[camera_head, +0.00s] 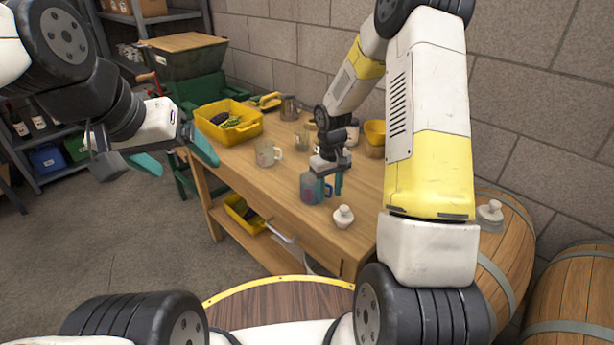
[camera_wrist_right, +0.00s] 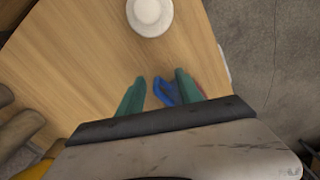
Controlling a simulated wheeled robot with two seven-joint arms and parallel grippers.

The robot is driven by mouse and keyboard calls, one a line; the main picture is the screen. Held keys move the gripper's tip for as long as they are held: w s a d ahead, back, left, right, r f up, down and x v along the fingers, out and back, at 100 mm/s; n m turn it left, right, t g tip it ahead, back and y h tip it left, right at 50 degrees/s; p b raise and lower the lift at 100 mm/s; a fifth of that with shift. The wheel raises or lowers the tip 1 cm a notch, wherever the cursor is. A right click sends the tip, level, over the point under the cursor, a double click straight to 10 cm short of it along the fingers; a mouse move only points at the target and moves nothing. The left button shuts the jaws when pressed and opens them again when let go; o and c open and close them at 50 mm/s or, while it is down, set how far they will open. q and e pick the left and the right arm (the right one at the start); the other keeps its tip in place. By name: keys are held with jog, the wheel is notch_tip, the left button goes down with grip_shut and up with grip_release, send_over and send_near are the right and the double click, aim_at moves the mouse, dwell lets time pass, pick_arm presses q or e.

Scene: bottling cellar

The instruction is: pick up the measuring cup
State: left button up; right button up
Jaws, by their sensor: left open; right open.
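Most of the cup is hidden there. My left gripper (camera_head: 178,158) is open and empty, off the table's left side.
A white lidded knob-shaped piece (camera_head: 343,216) stands close in front of the cup; it also shows in the wrist view (camera_wrist_right: 150,12). Barrels (camera_head: 508,235) are right of the table.

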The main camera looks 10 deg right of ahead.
grip_shut()
dwell(1.4)
